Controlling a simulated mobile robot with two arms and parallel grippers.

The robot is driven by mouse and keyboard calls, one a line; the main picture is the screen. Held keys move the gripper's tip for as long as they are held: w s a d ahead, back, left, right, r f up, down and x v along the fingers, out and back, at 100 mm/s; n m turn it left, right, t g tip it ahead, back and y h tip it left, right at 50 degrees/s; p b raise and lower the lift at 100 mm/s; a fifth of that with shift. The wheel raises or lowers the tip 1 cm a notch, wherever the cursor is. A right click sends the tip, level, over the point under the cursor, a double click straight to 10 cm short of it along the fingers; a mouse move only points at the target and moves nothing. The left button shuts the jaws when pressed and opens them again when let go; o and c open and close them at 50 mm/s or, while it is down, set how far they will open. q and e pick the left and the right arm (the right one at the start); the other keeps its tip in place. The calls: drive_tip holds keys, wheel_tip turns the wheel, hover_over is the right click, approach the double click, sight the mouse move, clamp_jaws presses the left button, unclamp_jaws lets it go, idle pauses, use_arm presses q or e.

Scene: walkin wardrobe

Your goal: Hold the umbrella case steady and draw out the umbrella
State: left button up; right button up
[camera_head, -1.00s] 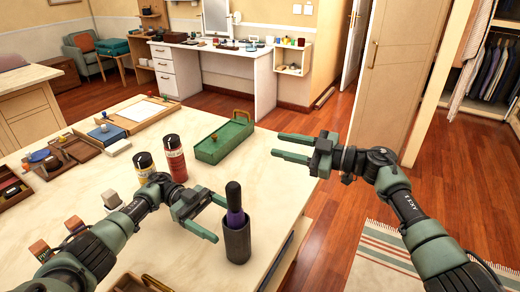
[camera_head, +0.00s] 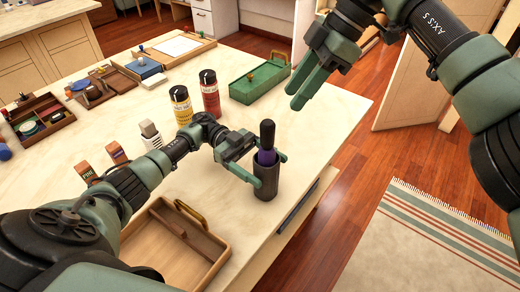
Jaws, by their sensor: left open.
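The dark grey cylindrical umbrella case (camera_head: 266,182) stands upright on the pale table near its right edge. The umbrella (camera_head: 267,137) sits in it, with its black handle and a bit of purple cloth above the rim. My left gripper (camera_head: 270,172) is open, with one finger on the near left side of the case and the other behind it. I cannot tell whether either finger touches the case. My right gripper (camera_head: 295,97) is open and empty, above and to the right of the umbrella handle, fingers pointing down and left.
A green box (camera_head: 255,84) stands behind the case. A red can (camera_head: 210,96) and a yellow can (camera_head: 181,105) stand at the back left. A wooden tray (camera_head: 165,240) lies at the front left. The table around the case is clear. A striped rug (camera_head: 430,245) lies on the floor.

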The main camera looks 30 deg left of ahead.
use_arm(q)
drive_tip(key=d, duration=0.3)
drive_tip(key=shift+s+d, duration=0.25)
drive_tip(key=shift+s, duration=0.05)
drive_tip(key=c, duration=1.5)
